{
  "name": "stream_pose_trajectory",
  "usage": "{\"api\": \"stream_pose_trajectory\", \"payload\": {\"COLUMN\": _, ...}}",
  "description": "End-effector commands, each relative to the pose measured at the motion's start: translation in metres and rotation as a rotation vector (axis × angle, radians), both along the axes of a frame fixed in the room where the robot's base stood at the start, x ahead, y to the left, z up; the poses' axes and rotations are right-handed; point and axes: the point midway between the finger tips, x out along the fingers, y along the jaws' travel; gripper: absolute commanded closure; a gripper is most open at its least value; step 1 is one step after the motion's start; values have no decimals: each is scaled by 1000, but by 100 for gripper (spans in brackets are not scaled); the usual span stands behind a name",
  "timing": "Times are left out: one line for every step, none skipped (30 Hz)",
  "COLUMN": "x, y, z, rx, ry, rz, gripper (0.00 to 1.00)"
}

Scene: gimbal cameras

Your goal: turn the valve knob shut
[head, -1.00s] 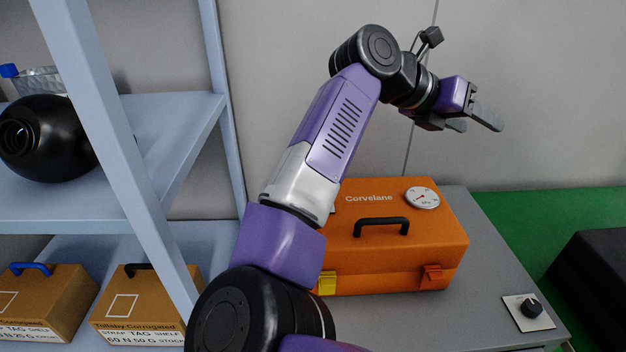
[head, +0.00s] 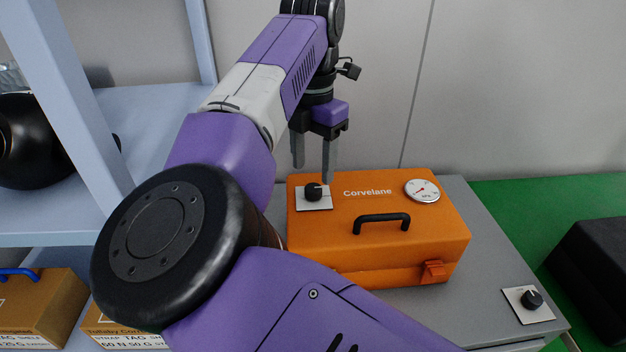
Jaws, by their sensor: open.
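A black valve knob (head: 313,191) sits on a white plate on top of an orange case (head: 330,236) marked Corvelane. A second black knob (head: 532,299) sits on a white plate at the right front of the grey bench. The frames do not tell which knob is the valve knob meant. My gripper (head: 313,165) points down, its two grey fingers apart and empty. In the picture its fingertips are just above the knob on the case; whether they touch anything cannot be told.
The case carries a black handle (head: 382,221) and a round gauge (head: 422,190). A blue-grey shelf (head: 165,150) with a black vessel (head: 38,140) stands left. A black block (head: 593,270) lies far right on green.

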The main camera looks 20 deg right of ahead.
Motion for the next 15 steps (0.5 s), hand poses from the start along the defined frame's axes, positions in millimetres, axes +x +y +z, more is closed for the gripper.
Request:
{"api": "stream_pose_trajectory", "payload": {"x": 0, "y": 0, "z": -9, "rx": -3, "ry": 3, "rz": 0, "gripper": 46}}
{"api": "stream_pose_trajectory", "payload": {"x": 0, "y": 0, "z": -14, "rx": -4, "ry": 3, "rz": 0, "gripper": 46}}
{"api": "stream_pose_trajectory", "payload": {"x": 0, "y": 0, "z": -20, "rx": -3, "ry": 2, "rz": 1, "gripper": 46}}
{"api": "stream_pose_trajectory", "payload": {"x": -1, "y": 0, "z": -24, "rx": -3, "ry": 2, "rz": 1, "gripper": 46}}
{"api": "stream_pose_trajectory", "payload": {"x": 0, "y": 0, "z": -28, "rx": -3, "ry": 2, "rz": 1, "gripper": 46}}
{"api": "stream_pose_trajectory", "payload": {"x": 0, "y": 0, "z": -32, "rx": -3, "ry": 2, "rz": 1, "gripper": 46}}
{"api": "stream_pose_trajectory", "payload": {"x": 0, "y": 0, "z": -36, "rx": -2, "ry": 2, "rz": 1, "gripper": 46}}
{"api": "stream_pose_trajectory", "payload": {"x": 0, "y": 0, "z": -38, "rx": -2, "ry": 1, "rz": 1, "gripper": 46}}
{"api": "stream_pose_trajectory", "payload": {"x": 0, "y": 0, "z": -41, "rx": -3, "ry": 1, "rz": 1, "gripper": 46}}
{"api": "stream_pose_trajectory", "payload": {"x": 0, "y": 0, "z": -43, "rx": -2, "ry": 0, "rz": 1, "gripper": 46}}
{"api": "stream_pose_trajectory", "payload": {"x": 0, "y": 0, "z": -45, "rx": -2, "ry": 0, "rz": 1, "gripper": 46}}
{"api": "stream_pose_trajectory", "payload": {"x": 0, "y": 0, "z": -46, "rx": -2, "ry": 0, "rz": 1, "gripper": 46}}
{"api": "stream_pose_trajectory", "payload": {"x": 0, "y": 0, "z": -47, "rx": -2, "ry": 0, "rz": 1, "gripper": 46}}
{"api": "stream_pose_trajectory", "payload": {"x": 0, "y": 0, "z": -47, "rx": -3, "ry": -1, "rz": 1, "gripper": 46}}
{"api": "stream_pose_trajectory", "payload": {"x": 0, "y": 0, "z": -48, "rx": -3, "ry": -1, "rz": 1, "gripper": 46}}
